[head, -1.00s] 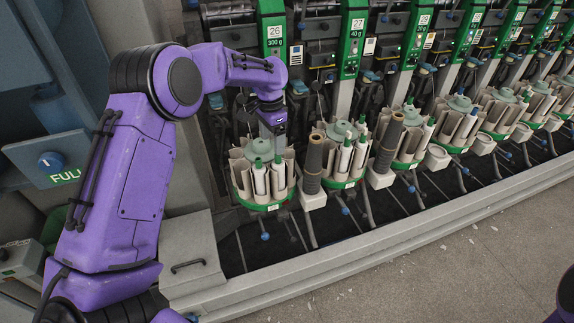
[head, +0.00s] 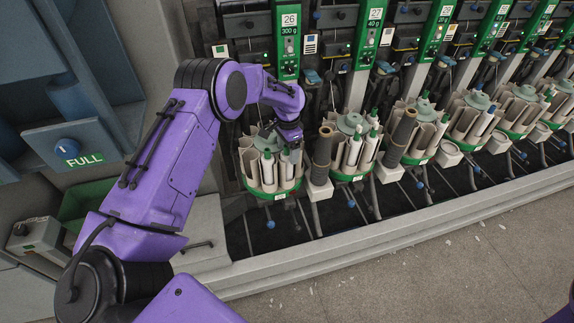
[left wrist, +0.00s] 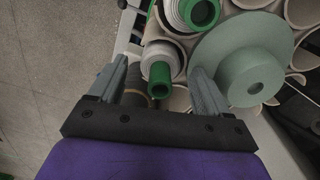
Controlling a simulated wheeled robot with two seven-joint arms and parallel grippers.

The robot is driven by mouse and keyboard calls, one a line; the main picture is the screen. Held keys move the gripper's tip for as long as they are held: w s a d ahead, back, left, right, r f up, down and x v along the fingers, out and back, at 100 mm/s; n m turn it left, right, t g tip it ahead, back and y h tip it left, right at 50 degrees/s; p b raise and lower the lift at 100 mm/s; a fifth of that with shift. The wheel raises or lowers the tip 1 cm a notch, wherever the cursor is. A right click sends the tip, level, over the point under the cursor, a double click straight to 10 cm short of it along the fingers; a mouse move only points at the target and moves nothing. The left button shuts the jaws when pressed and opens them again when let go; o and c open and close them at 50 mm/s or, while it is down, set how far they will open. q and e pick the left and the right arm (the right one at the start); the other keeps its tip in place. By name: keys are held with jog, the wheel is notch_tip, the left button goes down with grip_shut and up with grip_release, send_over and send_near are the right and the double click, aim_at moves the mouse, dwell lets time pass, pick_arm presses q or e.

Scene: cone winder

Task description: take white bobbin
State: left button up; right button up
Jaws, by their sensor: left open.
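White bobbins with green tops stand upright in the round carousel (head: 270,195) under unit 26. In the head view one white bobbin (head: 285,172) is just below my left gripper (head: 289,146). In the left wrist view, the green top of a white bobbin (left wrist: 160,74) lies between the two open fingers of the left gripper (left wrist: 162,88), with a visible gap to each finger. A second white bobbin (left wrist: 196,14) with a green tube is just beyond it. The bobbin's lower part is hidden. My right gripper is not in view.
The carousel's grey-green hub (left wrist: 250,70) is close to the right finger. A dark cone (head: 322,157) stands on a holder right of the carousel. More carousels (head: 350,170) line the machine to the right. The floor (head: 440,270) in front is clear.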

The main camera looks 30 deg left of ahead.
pick_arm(q)
jog(key=shift+s+r, duration=0.1)
jog(key=shift+s, duration=0.05)
jog(key=shift+c, duration=0.2)
jog(key=c, duration=0.9)
